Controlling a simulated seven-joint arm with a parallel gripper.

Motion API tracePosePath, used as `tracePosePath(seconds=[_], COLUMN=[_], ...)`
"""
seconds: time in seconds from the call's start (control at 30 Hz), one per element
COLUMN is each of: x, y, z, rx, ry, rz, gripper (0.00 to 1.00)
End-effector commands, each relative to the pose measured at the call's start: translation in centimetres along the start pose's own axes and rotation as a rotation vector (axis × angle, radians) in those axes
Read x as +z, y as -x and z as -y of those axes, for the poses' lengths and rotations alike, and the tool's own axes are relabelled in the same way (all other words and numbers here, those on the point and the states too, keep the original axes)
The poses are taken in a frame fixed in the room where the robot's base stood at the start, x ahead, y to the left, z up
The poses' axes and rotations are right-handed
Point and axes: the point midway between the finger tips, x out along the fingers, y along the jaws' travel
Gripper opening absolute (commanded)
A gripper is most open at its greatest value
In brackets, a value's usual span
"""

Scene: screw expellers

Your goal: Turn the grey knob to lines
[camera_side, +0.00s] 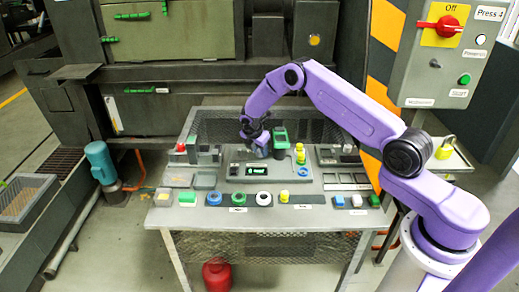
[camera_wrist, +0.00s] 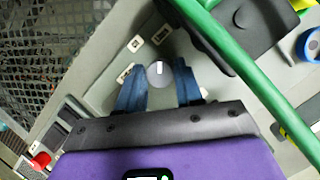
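The grey knob (camera_wrist: 158,73) is round, with a white pointer mark running up and down in the wrist view. Small white labels (camera_wrist: 135,43) stand around it on the grey panel; their symbols are too small to read surely. My gripper (camera_wrist: 159,82) has blue fingers apart, one on each side of the knob. Whether they touch it I cannot tell. In the side view my gripper (camera_side: 257,150) is low over the back middle of the table and hides the knob.
A green bar (camera_wrist: 250,85) and a black part stand close right of the knob in the wrist view. A green-topped device (camera_side: 280,140) and a yellow bottle (camera_side: 299,153) stand right of my gripper. A red button (camera_wrist: 41,160) lies left. Wire mesh backs the table.

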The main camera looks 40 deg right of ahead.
Motion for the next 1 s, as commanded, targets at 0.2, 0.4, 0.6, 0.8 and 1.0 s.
tracePosePath(seconds=[0.2,0.4,0.6,0.8,1.0], x=[-0.03,-0.08,-0.08,-0.07,-0.07], y=[0.03,0.02,0.04,0.07,0.08], z=[-0.03,-0.23,-0.25,-0.26,-0.26], rx=[-0.001,-0.048,-0.094,-0.098,-0.098], ry=[-0.003,-0.123,-0.233,-0.245,-0.245], rz=[0.000,0.006,0.011,0.011,0.011], gripper=[0.02,0.02,0.02,0.02,0.57])
